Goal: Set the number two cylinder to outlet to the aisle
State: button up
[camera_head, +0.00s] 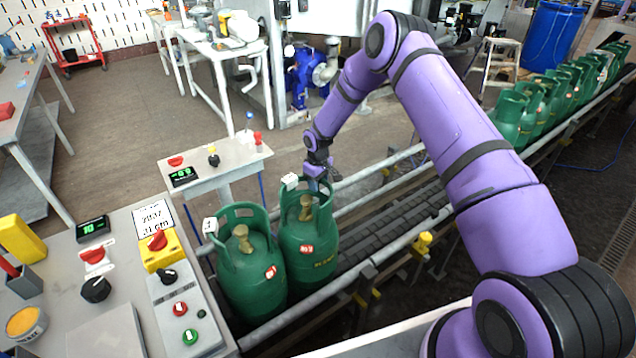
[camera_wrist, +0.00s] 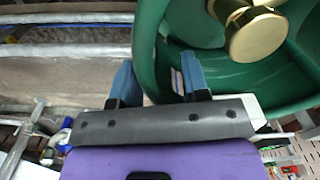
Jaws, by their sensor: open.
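Two green gas cylinders stand at the near end of the conveyor: a left one (camera_head: 252,275) and a right one (camera_head: 308,245). Each has a brass valve, an open collar and a white tag; I cannot read the tag numbers surely. My gripper (camera_head: 318,178) is at the right cylinder's collar. In the wrist view, my open gripper (camera_wrist: 158,75) has its blue fingers either side of the green collar (camera_wrist: 147,50), the right finger inside it and the left outside. The brass valve (camera_wrist: 256,32) is close to the right finger.
The conveyor (camera_head: 385,218) runs to the upper right, with railings along it and several more green cylinders (camera_head: 545,95) farther up. A control desk (camera_head: 125,275) with knobs and buttons is at the lower left. A small display stand (camera_head: 215,160) is behind the cylinders.

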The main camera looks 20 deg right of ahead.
grip_shut()
jog(key=shift+a, duration=0.1)
jog(key=shift+w+a+n, duration=0.5)
jog(key=shift+a+n, duration=0.2)
jog(key=shift+n, duration=0.5)
jog(key=shift+w+a+n, duration=0.5)
jog(key=shift+a+n, duration=0.2)
jog(key=shift+n, duration=0.5)
jog(key=shift+r, duration=0.1)
grip_release()
